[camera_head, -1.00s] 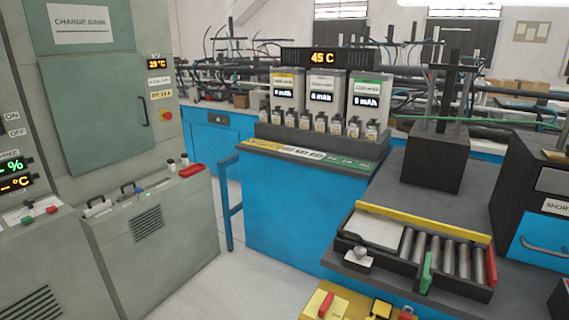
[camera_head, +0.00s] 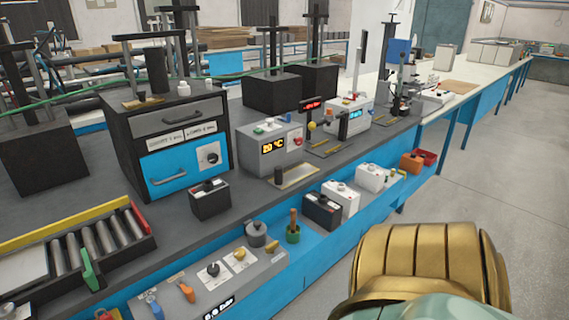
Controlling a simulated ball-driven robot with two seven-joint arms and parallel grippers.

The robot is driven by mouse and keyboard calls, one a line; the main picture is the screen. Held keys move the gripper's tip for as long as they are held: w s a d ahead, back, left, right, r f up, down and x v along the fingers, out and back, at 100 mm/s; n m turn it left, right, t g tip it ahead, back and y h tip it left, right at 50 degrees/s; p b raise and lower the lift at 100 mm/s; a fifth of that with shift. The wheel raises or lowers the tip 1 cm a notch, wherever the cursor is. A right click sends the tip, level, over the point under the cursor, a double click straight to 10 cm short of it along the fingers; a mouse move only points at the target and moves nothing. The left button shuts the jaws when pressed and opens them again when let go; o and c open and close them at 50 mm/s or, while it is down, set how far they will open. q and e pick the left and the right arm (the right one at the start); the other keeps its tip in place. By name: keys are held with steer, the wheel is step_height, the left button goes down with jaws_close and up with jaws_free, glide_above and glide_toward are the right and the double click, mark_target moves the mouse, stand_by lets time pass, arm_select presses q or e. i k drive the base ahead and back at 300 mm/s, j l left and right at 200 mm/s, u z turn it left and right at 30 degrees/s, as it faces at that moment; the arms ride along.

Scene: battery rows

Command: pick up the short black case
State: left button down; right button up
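Two small black cases show in the head view. One black case (camera_head: 209,201) with a light upper edge stands on the grey bench top in front of the black cabinet with the blue drawer. The other black case (camera_head: 321,213) stands lower, on the blue front shelf, beside a white case (camera_head: 341,198). I cannot tell for certain which one is the short black case. Neither gripper is in view. A gold and pale green part of my own arm fills the lower right, apart from both cases.
The cabinet (camera_head: 167,130) stands behind the first case. A grey control box (camera_head: 205,285) with knobs and a green cup (camera_head: 293,234) are at the front. Metal rollers (camera_head: 103,234) lie at left. Open floor (camera_head: 488,170) is at right.

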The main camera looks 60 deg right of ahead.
mark_target(205, 207)
steer(key=z, duration=1.45)
